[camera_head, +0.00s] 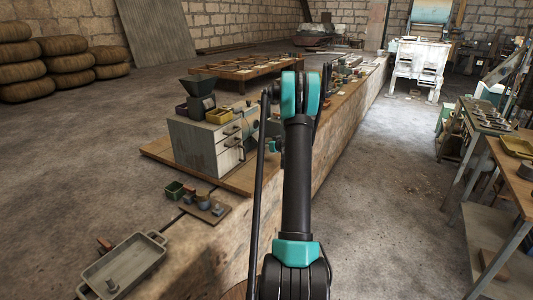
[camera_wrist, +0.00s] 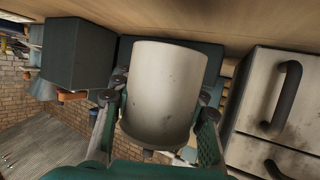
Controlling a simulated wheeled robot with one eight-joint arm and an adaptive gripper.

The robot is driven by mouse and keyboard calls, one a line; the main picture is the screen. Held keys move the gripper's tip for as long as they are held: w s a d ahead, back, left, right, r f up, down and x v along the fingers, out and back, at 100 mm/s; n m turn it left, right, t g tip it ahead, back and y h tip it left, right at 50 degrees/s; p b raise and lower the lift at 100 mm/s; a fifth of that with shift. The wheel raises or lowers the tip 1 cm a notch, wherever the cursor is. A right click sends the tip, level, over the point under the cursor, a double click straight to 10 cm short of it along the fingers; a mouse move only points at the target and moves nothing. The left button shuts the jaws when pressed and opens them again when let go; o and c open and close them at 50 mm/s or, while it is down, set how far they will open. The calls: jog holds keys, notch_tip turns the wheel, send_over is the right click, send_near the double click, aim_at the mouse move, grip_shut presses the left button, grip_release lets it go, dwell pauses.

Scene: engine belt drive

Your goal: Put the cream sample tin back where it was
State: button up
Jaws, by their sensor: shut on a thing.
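The cream sample tin (camera_wrist: 165,90) fills the middle of the wrist view, a plain off-white cylinder with small dark specks. My gripper (camera_wrist: 160,120) is shut on it, with one finger on each side of the tin. The tin hides what is directly behind it. In the head view my arm covers much of the bench near its far end, and I cannot make out the tin there for certain.
A pale drawer cabinet (camera_wrist: 278,105) with dark handles is close on the right in the wrist view; the cabinet (camera_head: 208,142) stands on the bench in the head view. A dark box (camera_wrist: 75,55) is at left. A grey tray (camera_head: 125,262) lies at lower left.

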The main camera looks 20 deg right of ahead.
aim_at(266, 151)
jog(key=shift+f, duration=2.05)
jog(key=shift+f, duration=0.1)
jog(key=o, duration=1.4)
